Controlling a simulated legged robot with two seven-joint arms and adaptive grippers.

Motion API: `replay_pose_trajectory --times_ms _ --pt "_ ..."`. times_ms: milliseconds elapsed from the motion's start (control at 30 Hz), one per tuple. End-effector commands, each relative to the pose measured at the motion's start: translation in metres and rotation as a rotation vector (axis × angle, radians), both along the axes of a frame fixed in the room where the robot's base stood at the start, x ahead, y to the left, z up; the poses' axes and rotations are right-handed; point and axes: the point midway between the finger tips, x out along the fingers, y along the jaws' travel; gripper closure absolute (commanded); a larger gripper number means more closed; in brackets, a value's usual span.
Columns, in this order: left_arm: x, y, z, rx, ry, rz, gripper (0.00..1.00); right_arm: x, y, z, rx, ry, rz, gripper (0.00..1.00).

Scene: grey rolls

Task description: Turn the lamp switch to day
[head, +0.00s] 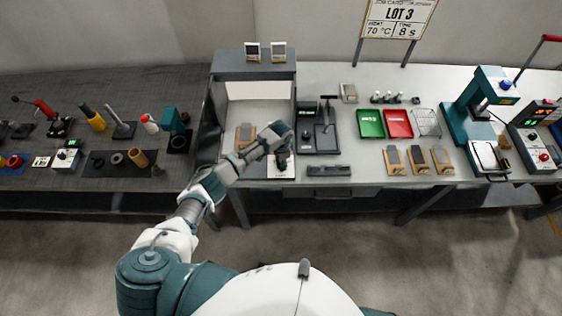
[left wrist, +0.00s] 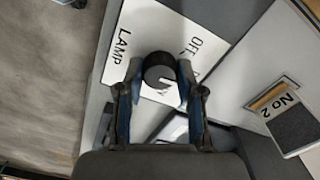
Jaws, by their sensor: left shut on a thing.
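The lamp switch is a round black knob (left wrist: 159,68) with a white pointer mark, on a white plate (left wrist: 150,28) lettered LAMP and OFF. In the left wrist view the mark lies toward the lower right of the knob, not toward OFF. Other lettering by the right finger is mostly hidden. My left gripper (left wrist: 156,92) is shut on the knob, one finger on each side. In the head view my left gripper (head: 282,156) reaches down over the white plate (head: 281,174) at the front of the grey booth and hides most of the knob. My right gripper is not in view.
The grey booth (head: 253,70) has walls close to my left gripper. A plate marked No 2 (left wrist: 288,118) stands nearby inside it. A dark scale-like device (head: 318,130), green tray (head: 370,123) and red tray (head: 398,123) stand to the right. A dark bar (head: 328,170) lies near the front edge.

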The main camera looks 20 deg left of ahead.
Motion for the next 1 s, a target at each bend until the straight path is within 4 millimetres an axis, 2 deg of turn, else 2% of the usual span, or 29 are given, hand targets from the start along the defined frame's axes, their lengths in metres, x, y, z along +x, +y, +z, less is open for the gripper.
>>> replay_pose_trajectory --times_ms 633,667,733,767,1000 --pt "-0.0002 -0.0003 -0.0008 -0.001 -0.001 -0.055 0.98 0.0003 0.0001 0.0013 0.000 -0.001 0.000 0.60" --pt "-0.0002 -0.0003 -0.0008 -0.001 -0.001 -0.055 0.61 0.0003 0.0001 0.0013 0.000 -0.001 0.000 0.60" --pt "-0.0001 -0.0002 -0.0007 -0.001 -0.001 -0.055 0.43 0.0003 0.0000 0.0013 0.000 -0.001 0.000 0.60" --pt "-0.0001 -0.0002 -0.0006 -0.001 -0.001 -0.055 0.38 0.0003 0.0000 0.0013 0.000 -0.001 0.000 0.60" --pt "-0.0002 -0.0001 0.0002 0.000 -0.001 -0.054 0.38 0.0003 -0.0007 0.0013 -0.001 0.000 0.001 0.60"
